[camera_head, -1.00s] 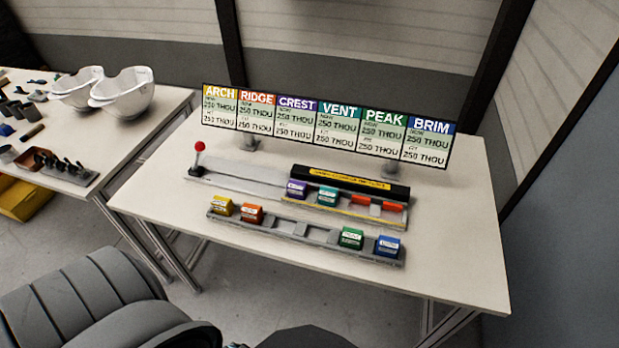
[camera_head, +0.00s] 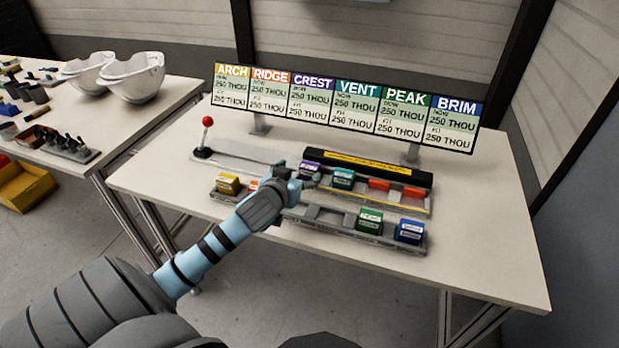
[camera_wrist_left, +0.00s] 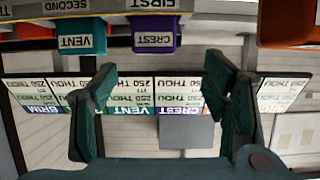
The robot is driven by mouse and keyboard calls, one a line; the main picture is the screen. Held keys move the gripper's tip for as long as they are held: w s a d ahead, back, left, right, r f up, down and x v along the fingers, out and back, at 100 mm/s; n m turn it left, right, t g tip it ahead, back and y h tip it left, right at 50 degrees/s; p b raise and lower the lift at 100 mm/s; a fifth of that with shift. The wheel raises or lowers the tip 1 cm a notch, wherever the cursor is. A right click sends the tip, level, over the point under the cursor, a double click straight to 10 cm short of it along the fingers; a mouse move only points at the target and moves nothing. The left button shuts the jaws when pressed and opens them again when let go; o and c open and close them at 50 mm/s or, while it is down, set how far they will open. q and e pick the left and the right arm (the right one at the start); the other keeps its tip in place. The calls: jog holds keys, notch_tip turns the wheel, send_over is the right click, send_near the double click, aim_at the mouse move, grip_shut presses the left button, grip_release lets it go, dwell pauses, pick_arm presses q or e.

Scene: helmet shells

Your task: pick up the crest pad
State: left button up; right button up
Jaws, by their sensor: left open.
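The crest pad (camera_head: 308,170) is a small purple block with a white label. It sits at the left end of the group of pads in the rear rack, in front of the black bar. In the left wrist view the purple crest pad (camera_wrist_left: 153,36) shows upside down, near the top and above the gap between my fingers. My left gripper (camera_head: 290,178) is just left of and in front of the pad, and its fingers partly overlap the racks. In the wrist view the left gripper (camera_wrist_left: 162,88) is open with nothing between its fingers. My right gripper is not in view.
The teal vent pad (camera_head: 343,179) stands right of the crest pad. The front rack (camera_head: 330,224) holds the yellow pad (camera_head: 228,183), green pad (camera_head: 369,221) and blue pad (camera_head: 410,231). An orange pad (camera_wrist_left: 285,24) shows close by in the wrist view. A red-knobbed lever (camera_head: 207,122) stands left.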

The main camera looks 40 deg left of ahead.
aim_at(309, 167)
pick_arm(q)
jog(key=x, duration=0.2)
jog(key=b+x, duration=0.1)
jog(key=x, duration=0.2)
jog(key=b+x, duration=0.1)
jog(key=x, duration=0.1)
jog(key=shift+w+d+f, duration=0.25)
jog(key=shift+w, duration=0.1)
jog(key=c, duration=1.2)
jog(key=shift+c, duration=0.2)
jog(key=shift+r, duration=0.2)
